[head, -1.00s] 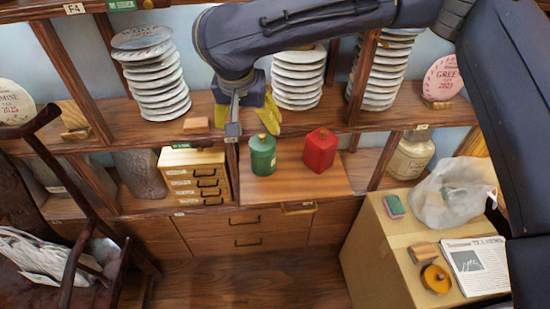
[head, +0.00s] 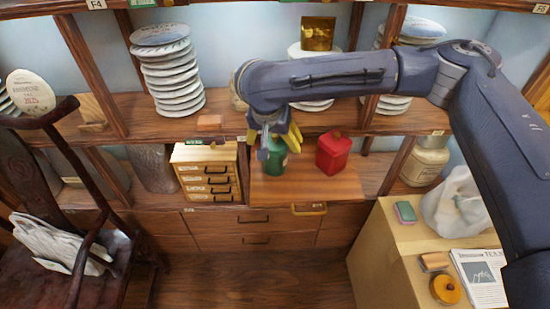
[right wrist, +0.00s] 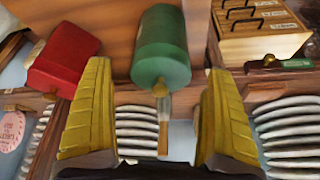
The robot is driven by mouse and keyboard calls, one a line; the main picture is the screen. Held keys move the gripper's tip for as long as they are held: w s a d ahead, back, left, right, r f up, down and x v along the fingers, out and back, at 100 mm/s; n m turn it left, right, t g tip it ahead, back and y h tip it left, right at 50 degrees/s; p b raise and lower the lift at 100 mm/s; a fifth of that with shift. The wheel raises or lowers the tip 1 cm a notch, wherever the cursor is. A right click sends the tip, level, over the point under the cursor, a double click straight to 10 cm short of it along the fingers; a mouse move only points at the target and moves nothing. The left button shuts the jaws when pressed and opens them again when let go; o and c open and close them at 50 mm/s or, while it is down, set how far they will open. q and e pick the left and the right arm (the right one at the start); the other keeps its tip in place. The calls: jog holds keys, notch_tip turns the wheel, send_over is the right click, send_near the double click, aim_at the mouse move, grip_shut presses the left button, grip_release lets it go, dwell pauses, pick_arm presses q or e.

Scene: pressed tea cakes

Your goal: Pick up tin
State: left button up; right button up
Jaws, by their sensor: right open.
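A green tin (head: 276,165) with a rounded lid and small knob stands upright on the wooden counter. A red tin (head: 333,154) stands just to its right. My right gripper (head: 272,138) is open above the green tin, with its yellow fingers around the upper part and partly hiding it. In the right wrist view, the green tin (right wrist: 162,50) lies between the open fingertips, its knob towards the camera, with gaps on both sides. The red tin (right wrist: 63,60) is outside the left finger there. My left gripper is not in view.
A small wooden drawer box (head: 207,172) stands left of the green tin. Plate stacks (head: 165,75) fill the shelf behind. A cream jar (head: 425,160) is at the right. A cardboard box (head: 385,255) with several items stands front right. The counter's front strip is clear.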

jog(key=shift+x, duration=3.05)
jog(key=shift+w, duration=0.1)
jog(key=c, duration=1.3)
jog(key=shift+r, duration=0.1)
notch_tip(320, 180, up, 20)
jog(key=shift+a, duration=0.1)
